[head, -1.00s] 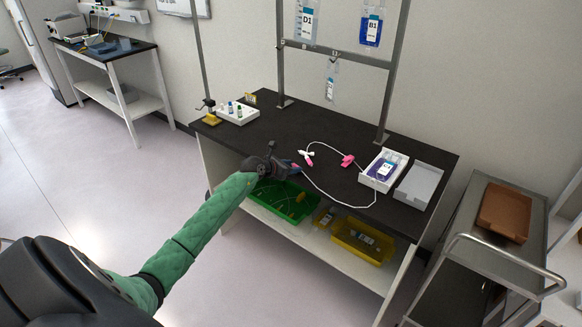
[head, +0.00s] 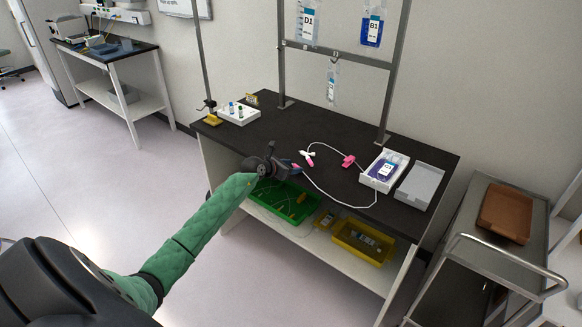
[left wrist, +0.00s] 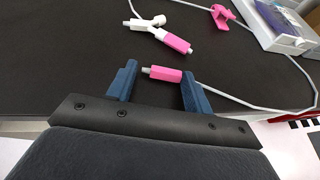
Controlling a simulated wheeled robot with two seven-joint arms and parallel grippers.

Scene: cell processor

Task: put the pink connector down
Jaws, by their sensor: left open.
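My left gripper (head: 291,164) is at the front edge of the black bench; in the left wrist view its blue fingers (left wrist: 156,84) are apart. A pink connector (left wrist: 163,73) with a grey tip lies between the fingertips, close to the right finger. A white tube runs off behind that finger to the right. Whether the connector touches the finger or rests fully on the bench, I cannot tell. Just beyond lies a white Y-shaped piece with a second pink connector (left wrist: 175,42), also in the head view (head: 308,160). My right gripper is not in view.
A pink clamp (head: 348,160) lies on the tube further right. A white tray with a blue-labelled pouch (head: 369,180) and an empty grey tray (head: 419,184) stand at the right end. A white vial rack (head: 236,115) is at the left. Green and yellow bins sit on the lower shelf.

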